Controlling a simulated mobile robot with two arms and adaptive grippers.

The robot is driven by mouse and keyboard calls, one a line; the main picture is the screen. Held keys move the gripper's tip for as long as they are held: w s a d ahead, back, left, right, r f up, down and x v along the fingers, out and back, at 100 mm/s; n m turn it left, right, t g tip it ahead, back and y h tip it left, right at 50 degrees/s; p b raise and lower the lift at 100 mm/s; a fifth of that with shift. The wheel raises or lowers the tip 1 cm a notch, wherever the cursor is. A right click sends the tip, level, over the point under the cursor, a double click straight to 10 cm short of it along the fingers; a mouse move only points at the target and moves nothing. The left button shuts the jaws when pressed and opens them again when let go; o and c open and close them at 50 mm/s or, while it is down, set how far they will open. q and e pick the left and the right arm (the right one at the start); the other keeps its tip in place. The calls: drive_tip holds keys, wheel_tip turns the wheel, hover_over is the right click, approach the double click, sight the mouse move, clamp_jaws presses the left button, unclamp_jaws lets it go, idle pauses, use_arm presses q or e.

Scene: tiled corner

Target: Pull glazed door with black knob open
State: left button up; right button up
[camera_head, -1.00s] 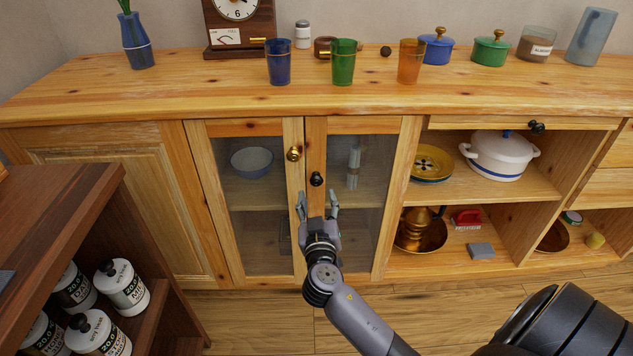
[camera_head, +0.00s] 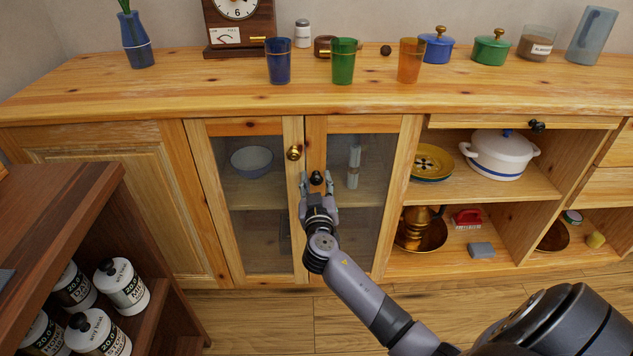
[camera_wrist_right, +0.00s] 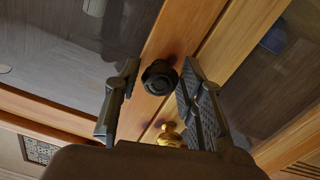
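The glazed door with the black knob (camera_head: 352,230) is the right one of a pair and looks shut in its frame. Its black knob (camera_head: 317,178) sits on the left stile. In the right wrist view the black knob (camera_wrist_right: 159,77) lies between my fingers. My right gripper (camera_head: 318,182) is open, one finger on each side of the knob, with gaps visible in the right wrist view (camera_wrist_right: 155,88). My left gripper is not in view.
The left glazed door has a brass knob (camera_head: 293,153) close beside. Blue, green (camera_head: 343,62) and orange cups stand on the countertop (camera_head: 200,95). A dark wooden shelf (camera_head: 60,205) with several white bottles stands at the left. Open shelves hold a white pot (camera_head: 497,158).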

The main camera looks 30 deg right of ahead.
clamp_jaws()
idle(0.3)
idle(0.3)
